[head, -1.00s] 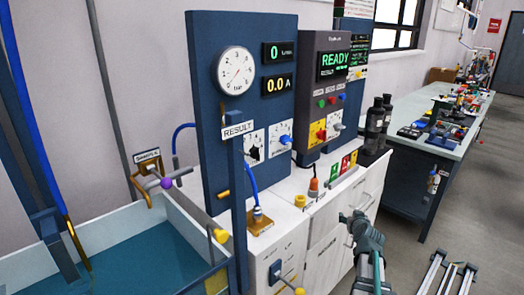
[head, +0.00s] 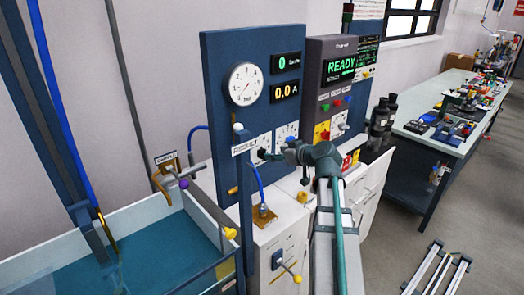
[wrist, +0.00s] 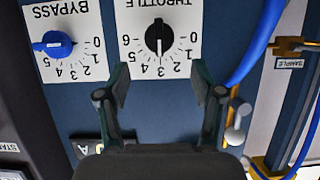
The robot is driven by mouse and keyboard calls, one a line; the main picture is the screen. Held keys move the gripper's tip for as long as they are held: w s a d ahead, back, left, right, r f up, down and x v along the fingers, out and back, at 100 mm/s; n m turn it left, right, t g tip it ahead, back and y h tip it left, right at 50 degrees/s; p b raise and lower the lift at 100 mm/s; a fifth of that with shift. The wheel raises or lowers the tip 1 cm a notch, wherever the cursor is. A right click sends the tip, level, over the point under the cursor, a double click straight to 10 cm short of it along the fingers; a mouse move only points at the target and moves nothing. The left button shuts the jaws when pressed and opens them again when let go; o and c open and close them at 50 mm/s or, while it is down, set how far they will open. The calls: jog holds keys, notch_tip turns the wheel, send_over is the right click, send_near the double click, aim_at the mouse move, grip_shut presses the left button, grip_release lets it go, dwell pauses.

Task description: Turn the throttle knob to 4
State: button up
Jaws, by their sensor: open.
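The throttle dial (wrist: 174,20) is a white plate on the blue panel, upside down at top centre in the wrist view. Its black knob (wrist: 158,36) has a white mark that appears to point near 3. My gripper (wrist: 160,84) is open and empty, its two fingers apart below the knob in that picture and not touching it. In the head view my gripper (head: 274,156) is in front of the lower panel. There it hides the throttle knob and part of its plate (head: 262,141).
The bypass dial's blue knob (wrist: 52,44) is left of the throttle in the wrist view. A blue hose (wrist: 258,45) runs on the right. The RESULT sign (head: 244,146) and its post stand near my gripper. A water tank (head: 150,255) is at left.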

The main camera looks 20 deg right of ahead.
aim_at(265, 152)
jog(key=p+x, duration=0.1)
jog(key=x, duration=0.6)
jog(key=shift+w+f+p, duration=0.1)
jog(key=shift+w+p, duration=0.15)
jog(key=shift+p, duration=0.05)
jog(key=c, duration=1.1)
jog(key=shift+f, duration=0.1)
jog(key=shift+w+d+m+y+b, duration=0.15)
jog(key=shift+m+y+b, duration=0.35)
jog(key=shift+m+b, duration=0.6)
jog(key=shift+d+m+y+b, duration=0.1)
jog(key=shift+m+y+b, duration=0.75)
jog(key=shift+b, duration=0.2)
